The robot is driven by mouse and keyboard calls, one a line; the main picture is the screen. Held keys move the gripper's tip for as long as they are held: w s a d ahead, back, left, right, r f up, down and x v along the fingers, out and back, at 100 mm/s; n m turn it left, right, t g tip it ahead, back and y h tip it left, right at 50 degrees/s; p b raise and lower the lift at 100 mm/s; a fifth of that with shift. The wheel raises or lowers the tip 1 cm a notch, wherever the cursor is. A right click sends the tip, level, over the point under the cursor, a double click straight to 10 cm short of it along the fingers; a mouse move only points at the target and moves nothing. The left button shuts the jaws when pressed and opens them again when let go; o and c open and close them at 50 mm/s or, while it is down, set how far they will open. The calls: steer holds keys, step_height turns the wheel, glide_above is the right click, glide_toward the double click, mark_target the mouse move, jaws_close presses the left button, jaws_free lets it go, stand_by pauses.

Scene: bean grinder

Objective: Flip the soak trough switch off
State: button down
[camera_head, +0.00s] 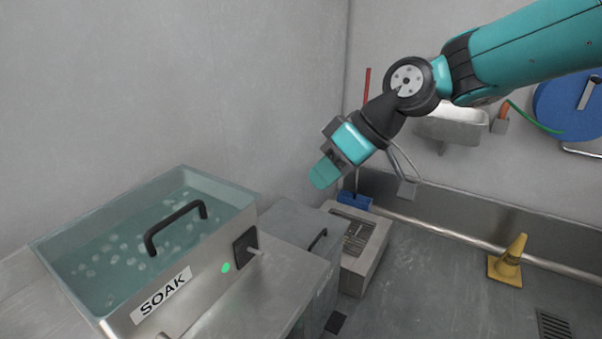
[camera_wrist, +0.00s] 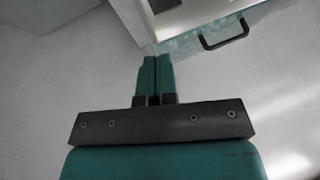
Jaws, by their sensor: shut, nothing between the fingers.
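The soak trough (camera_head: 205,268) is a metal tub of bubbly water at the left, with a black handle (camera_head: 176,226) and a SOAK label (camera_head: 160,295).
The trough stands on a metal counter (camera_head: 280,290). Behind it are a grey lidded box (camera_head: 290,222) and a grated block (camera_head: 358,245). The air between my gripper and the switch looks clear.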

steer(key=s+d+m+h, duration=0.1)
steer(key=s+d+m, duration=0.2)
steer(key=s+d, duration=0.5)
steer(key=s+d+f+m+h, duration=0.1)
steer(key=s+d+m+h, duration=0.1)
steer(key=s+d, duration=0.5)
steer(key=s, duration=0.6)
steer(key=shift+s+d+m+h, duration=0.3)
steer(key=shift+s+d+m, duration=0.05)
steer(key=shift+d+m, duration=0.05)
steer(key=shift+s+a+f, duration=0.1)
